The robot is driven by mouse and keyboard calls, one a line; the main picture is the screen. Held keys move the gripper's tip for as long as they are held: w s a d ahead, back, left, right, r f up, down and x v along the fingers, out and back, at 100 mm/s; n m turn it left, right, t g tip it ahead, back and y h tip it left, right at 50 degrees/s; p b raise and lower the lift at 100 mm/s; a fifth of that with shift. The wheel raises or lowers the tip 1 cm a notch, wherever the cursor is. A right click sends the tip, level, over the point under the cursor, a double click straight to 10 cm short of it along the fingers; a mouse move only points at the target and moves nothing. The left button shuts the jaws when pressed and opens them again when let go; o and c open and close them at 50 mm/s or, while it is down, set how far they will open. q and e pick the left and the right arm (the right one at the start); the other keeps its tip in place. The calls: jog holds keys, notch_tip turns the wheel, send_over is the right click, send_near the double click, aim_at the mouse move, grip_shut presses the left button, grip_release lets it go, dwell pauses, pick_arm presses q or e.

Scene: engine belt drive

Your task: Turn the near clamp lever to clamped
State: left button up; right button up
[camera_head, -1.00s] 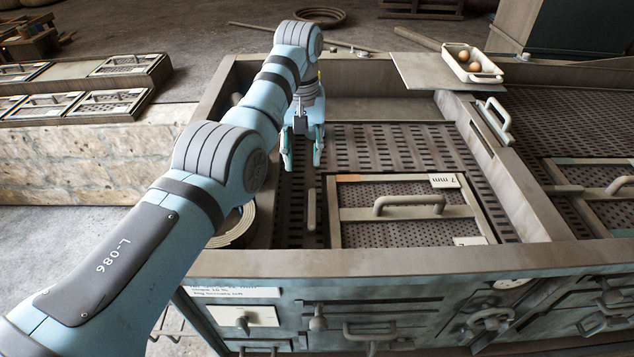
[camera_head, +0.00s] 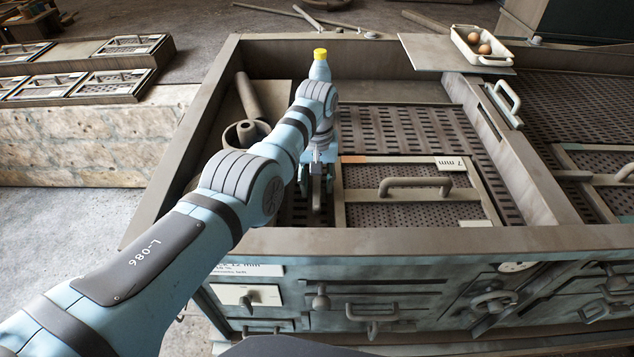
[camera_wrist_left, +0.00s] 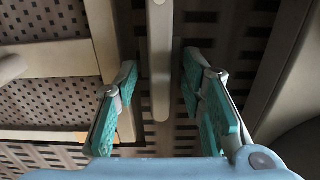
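The near clamp lever is a narrow, pale grey-brown bar (camera_head: 316,197) beside the left edge of the framed sieve panel (camera_head: 340,205). In the left wrist view the lever (camera_wrist_left: 160,75) runs down between my two teal finger pads, with a gap on each side. My left gripper (camera_head: 317,182) is open around the lever, low over the slotted deck; it also shows in the left wrist view (camera_wrist_left: 159,72). Part of the lever is hidden behind the gripper in the head view. My right gripper is not in view.
The panel's handle (camera_head: 415,183) stands up right of the lever. The box's front rim (camera_head: 400,240) lies nearer to me. A white tray with eggs (camera_head: 484,60) sits at the back right.

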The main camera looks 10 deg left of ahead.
pick_arm(q)
jog(key=shift+s+r, duration=0.1)
jog(key=shift+s, duration=0.05)
jog(key=shift+c, duration=0.8)
grip_shut()
jog(key=shift+m, duration=0.4)
jog(key=m, duration=0.2)
jog(key=shift+d+m, duration=0.1)
jog(key=shift+m, duration=0.2)
jog(key=m+p, duration=0.1)
jog(key=m, duration=0.4)
jog(key=shift+d, duration=0.15)
jog(key=m+p, duration=0.1)
jog(key=m, duration=0.4)
jog(key=shift+r, duration=0.1)
jog(key=shift+s+d+m+p, duration=0.1)
jog(key=shift+m+p, duration=0.4)
jog(key=shift+m, duration=1.5)
